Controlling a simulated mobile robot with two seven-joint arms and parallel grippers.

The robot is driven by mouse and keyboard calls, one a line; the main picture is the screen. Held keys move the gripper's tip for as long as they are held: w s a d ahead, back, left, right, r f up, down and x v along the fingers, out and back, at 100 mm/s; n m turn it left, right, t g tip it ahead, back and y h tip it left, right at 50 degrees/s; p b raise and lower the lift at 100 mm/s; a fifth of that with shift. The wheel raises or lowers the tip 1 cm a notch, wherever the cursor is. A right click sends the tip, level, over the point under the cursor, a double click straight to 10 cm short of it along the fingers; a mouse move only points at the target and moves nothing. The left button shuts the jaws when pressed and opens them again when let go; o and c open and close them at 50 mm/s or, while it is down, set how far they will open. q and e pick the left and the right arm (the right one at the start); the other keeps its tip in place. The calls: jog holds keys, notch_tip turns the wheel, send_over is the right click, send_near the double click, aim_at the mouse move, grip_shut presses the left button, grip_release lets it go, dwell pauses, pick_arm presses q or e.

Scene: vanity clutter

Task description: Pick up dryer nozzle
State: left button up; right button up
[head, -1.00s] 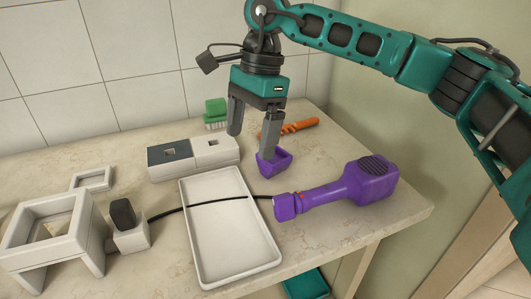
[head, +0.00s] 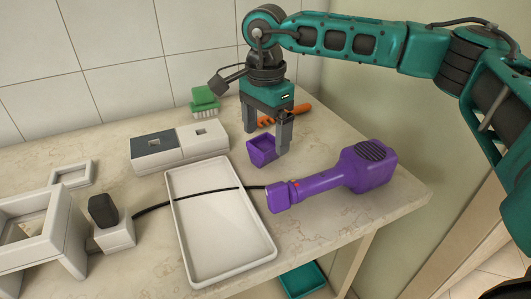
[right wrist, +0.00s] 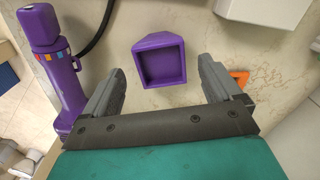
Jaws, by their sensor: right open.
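The dryer nozzle is a small purple hollow piece (head: 260,152) standing on the countertop just behind the dryer's handle. It also shows in the right wrist view (right wrist: 160,62), its open side facing the camera. My right gripper (head: 267,142) is open, its fingers pointing down at the nozzle. In the head view one finger is behind the nozzle and the other at its right side. In the right wrist view, the nozzle appears between and slightly beyond the open fingers (right wrist: 160,80). I cannot tell whether they touch it. My left gripper is out of view.
A purple hair dryer (head: 335,183) lies in front, its black cord crossing a white tray (head: 262,245). A white box (head: 205,140), green brush (head: 205,98) and orange comb (head: 297,113) are nearby. White stands are at left. The counter's right edge is past the dryer.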

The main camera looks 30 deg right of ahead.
aim_at(266, 147)
notch_tip(266, 147, down, 3)
jog(key=shift+w+f, duration=0.1)
